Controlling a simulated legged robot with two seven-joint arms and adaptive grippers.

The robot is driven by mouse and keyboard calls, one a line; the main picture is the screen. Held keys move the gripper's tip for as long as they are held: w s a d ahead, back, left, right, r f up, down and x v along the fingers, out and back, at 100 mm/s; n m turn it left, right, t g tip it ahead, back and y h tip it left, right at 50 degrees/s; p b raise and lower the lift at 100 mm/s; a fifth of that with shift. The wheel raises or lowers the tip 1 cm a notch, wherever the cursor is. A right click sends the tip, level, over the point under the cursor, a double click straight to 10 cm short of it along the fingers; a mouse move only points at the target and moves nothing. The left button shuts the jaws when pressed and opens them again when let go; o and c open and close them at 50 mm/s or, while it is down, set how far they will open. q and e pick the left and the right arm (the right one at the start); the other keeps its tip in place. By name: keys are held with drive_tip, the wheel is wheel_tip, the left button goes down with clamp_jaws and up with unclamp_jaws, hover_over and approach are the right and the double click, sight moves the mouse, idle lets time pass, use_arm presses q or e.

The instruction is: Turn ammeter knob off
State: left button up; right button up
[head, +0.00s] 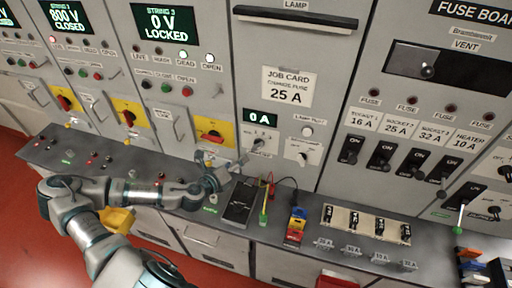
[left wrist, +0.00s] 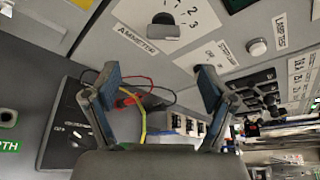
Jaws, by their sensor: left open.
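The ammeter knob (head: 258,143) is a small dark rotary knob on the grey panel, below the green "0 A" display (head: 260,118). In the left wrist view the knob (left wrist: 165,27) is at the top, beside the "AMMETER" label and a white dial plate marked 1, 2, 3. I cannot tell its exact setting. My left gripper (head: 238,166) is left of and below the knob in the head view. In the left wrist view its fingers (left wrist: 160,78) are spread with nothing between them, and the knob is beyond them, apart. My right gripper is not in view.
A black meter (head: 239,204) with coloured leads lies on the bench below the gripper. The lamp test button (head: 307,131) and another small knob (head: 302,156) are right of the ammeter knob. A red handle on a yellow plate (head: 211,135) is to its left. A fuse tray (head: 364,212) lies further right.

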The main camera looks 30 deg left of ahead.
sight(255, 149)
use_arm(q)
drive_tip(key=p+x, duration=0.1)
drive_tip(key=x, duration=0.4)
drive_tip(key=p+x, duration=0.2)
drive_tip(key=x, duration=0.4)
drive_tip(key=shift+w+d+r, duration=0.15)
drive_tip(key=shift+w+d, duration=0.05)
drive_tip(key=shift+w, duration=0.15)
drive_tip(key=shift+w+f, duration=0.3)
drive_tip(key=shift+w, duration=0.25)
drive_tip(key=shift+a, duration=0.1)
drive_tip(key=c, duration=1.1)
drive_tip(key=shift+f, duration=0.1)
drive_tip(key=shift+c, duration=0.3)
